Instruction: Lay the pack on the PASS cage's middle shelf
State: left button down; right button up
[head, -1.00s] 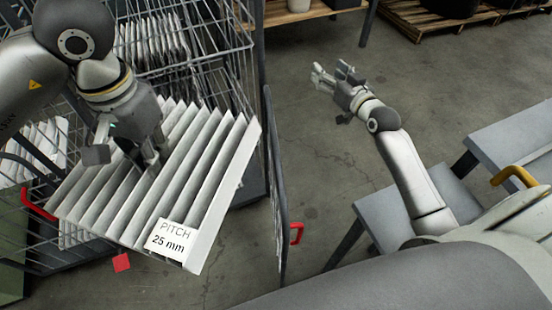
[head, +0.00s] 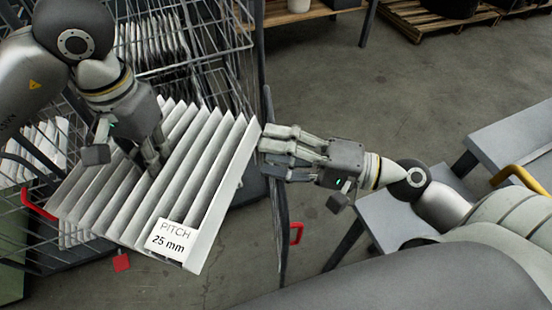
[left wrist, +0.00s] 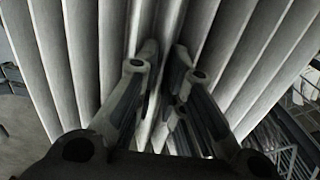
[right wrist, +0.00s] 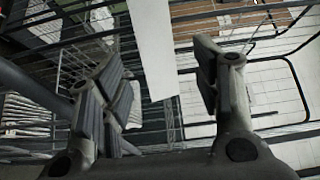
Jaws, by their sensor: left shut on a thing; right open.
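The pack (head: 180,185) is a white pleated filter with a label reading "PITCH 25 mm". It is tilted in front of the wire cage (head: 245,42). My left gripper (head: 155,168) is shut on a pleat near the pack's middle; the pleats fill the left wrist view (left wrist: 80,60). My right gripper (head: 266,147) is open at the pack's right edge. In the right wrist view, the pack's pale edge (right wrist: 153,45) shows between the open fingers (right wrist: 155,78), and I cannot tell whether they touch it. No PASS sign is readable, and the middle shelf is largely hidden.
Several white packs (head: 155,42) stand inside the cage. More packs (head: 42,150) show behind wire at the left. A dark upright panel with a red handle (head: 296,233) stands right of the pack. Grey benches (head: 510,140) are at the right. Floor between is clear.

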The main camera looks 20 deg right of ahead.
aim_at(209, 150)
jog(key=shift+s+a+f, duration=0.25)
jog(key=shift+s+a, duration=0.2)
jog(key=shift+s, duration=0.3)
jog(key=shift+x, duration=6)
jog(key=shift+f, duration=0.1)
jog(key=c, duration=1.1)
pick_arm(q)
jog(key=c, duration=1.5)
grip_release()
jog(key=shift+o, duration=0.2)
